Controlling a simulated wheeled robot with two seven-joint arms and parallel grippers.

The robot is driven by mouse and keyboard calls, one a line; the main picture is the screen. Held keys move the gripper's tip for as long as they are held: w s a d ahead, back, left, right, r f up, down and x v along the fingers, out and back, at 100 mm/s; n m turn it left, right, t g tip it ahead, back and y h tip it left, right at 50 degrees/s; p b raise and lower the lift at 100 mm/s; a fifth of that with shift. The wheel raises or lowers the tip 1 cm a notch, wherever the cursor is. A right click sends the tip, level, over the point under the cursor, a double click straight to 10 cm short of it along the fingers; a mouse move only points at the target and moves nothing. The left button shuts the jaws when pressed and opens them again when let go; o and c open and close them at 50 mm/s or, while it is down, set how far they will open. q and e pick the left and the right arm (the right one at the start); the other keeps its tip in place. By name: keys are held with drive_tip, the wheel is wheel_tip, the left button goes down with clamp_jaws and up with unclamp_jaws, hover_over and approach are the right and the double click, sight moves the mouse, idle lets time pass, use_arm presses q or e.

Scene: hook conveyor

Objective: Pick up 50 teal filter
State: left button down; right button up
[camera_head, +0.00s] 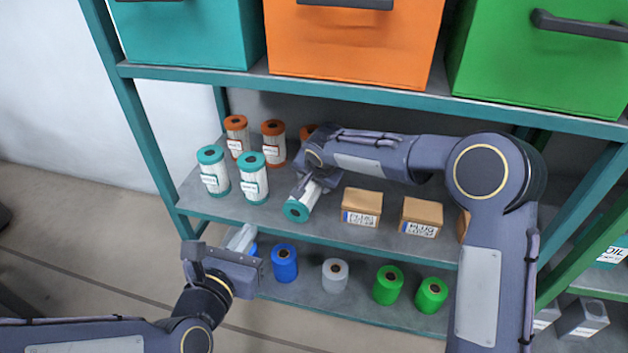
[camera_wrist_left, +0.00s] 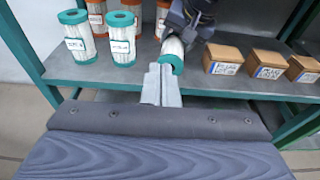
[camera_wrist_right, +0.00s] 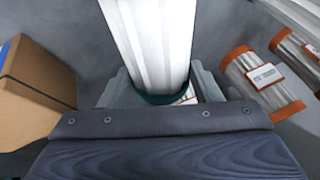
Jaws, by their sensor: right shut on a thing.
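My right gripper (camera_head: 312,182) is shut on a teal filter (camera_head: 299,210), a white cylinder with teal end caps, tilted over the middle shelf. In the right wrist view the white body of the held filter (camera_wrist_right: 152,40) rises between the fingers. It also shows in the left wrist view (camera_wrist_left: 172,60). Two more teal filters stand upright on the shelf to the left, one at the outer side (camera_head: 213,172) and one beside it (camera_head: 252,178). My left gripper (camera_head: 243,238) is in front of the shelf edge and holds nothing; its fingers look closed together in the left wrist view (camera_wrist_left: 161,85).
Orange-capped filters (camera_head: 273,142) stand behind the teal ones. Cardboard boxes (camera_head: 361,207) sit right of the held filter. Blue, white and green rolls (camera_head: 388,285) stand on the lower shelf. Large bins (camera_head: 350,45) fill the shelf above.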

use_arm(q)
drive_tip(key=s+a+f+m+g, duration=0.1)
drive_tip(key=s+a+m+g, duration=0.2)
drive_tip(key=m, duration=0.7)
drive_tip(key=s+a+f+m+g, duration=0.1)
drive_tip(key=s+a+m+g, duration=0.2)
drive_tip(key=s+m, duration=0.3)
drive_tip(key=s+a+f+m+g+y, duration=0.1)
drive_tip(key=s+a+m+g, duration=0.2)
drive_tip(key=m, duration=1.1)
drive_tip(key=s+a, duration=0.2)
drive_tip(key=shift+s+a+m, duration=0.2)
drive_tip(key=shift+a+m, duration=0.1)
drive_tip(key=shift+m, duration=0.1)
use_arm(e)
drive_tip(key=shift+r, duration=0.1)
